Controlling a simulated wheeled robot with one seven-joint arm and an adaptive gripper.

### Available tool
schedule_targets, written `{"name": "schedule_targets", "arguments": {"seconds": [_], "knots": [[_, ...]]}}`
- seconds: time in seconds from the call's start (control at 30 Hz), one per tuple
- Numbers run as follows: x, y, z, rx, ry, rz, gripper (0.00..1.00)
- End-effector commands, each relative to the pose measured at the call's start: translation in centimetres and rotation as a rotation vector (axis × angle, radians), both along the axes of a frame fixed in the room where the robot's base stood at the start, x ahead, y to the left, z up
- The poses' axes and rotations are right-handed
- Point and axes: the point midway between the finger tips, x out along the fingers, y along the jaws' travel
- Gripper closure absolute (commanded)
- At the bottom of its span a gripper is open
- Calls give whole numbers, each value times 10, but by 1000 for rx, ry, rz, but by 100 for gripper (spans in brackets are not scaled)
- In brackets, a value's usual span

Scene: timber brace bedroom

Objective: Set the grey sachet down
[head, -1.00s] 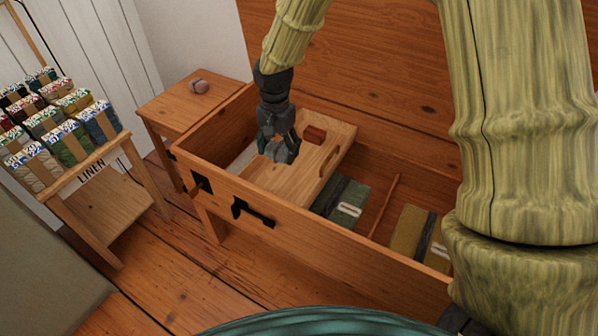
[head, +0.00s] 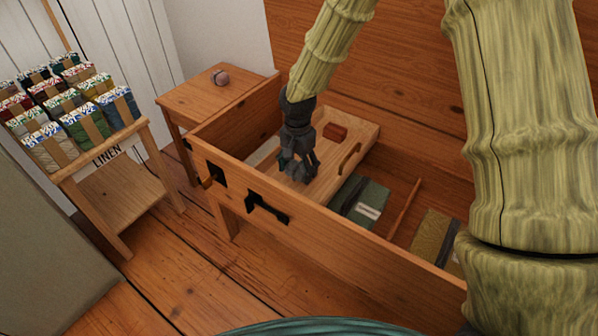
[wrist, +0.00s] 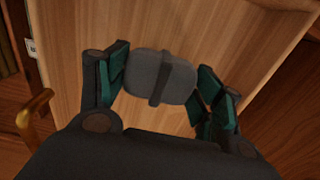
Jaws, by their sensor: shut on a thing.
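The grey sachet (wrist: 175,77) is a rounded grey pad with a darker band across it. In the wrist view it lies between the teal-padded fingers of my gripper (head: 297,177), which is shut on it. In the head view the fingers hide most or all of the sachet. My gripper points down over the front part of a wooden tray (head: 359,131) inside the open timber chest (head: 335,230). I cannot tell whether the sachet touches the tray floor.
A red-brown block (head: 335,132) sits in the tray's far part. A green folded cloth (head: 372,193) and a mustard one (head: 432,232) lie deeper in the chest. A side table (head: 200,98) and a linen rack (head: 118,190) stand left. The chest's front wall is close to my gripper.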

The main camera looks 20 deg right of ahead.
Motion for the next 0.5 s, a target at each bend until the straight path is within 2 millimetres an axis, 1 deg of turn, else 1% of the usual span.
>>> {"name": "schedule_targets", "arguments": {"seconds": [0.03, 0.1, 0.47, 0.5], "knots": [[0, 0, -8, 1, 1, 0, 57], [0, 0, -11, 1, -1, 0, 57], [0, 1, -13, -1, -1, 1, 57], [0, 1, -14, -1, -1, 1, 32]]}}
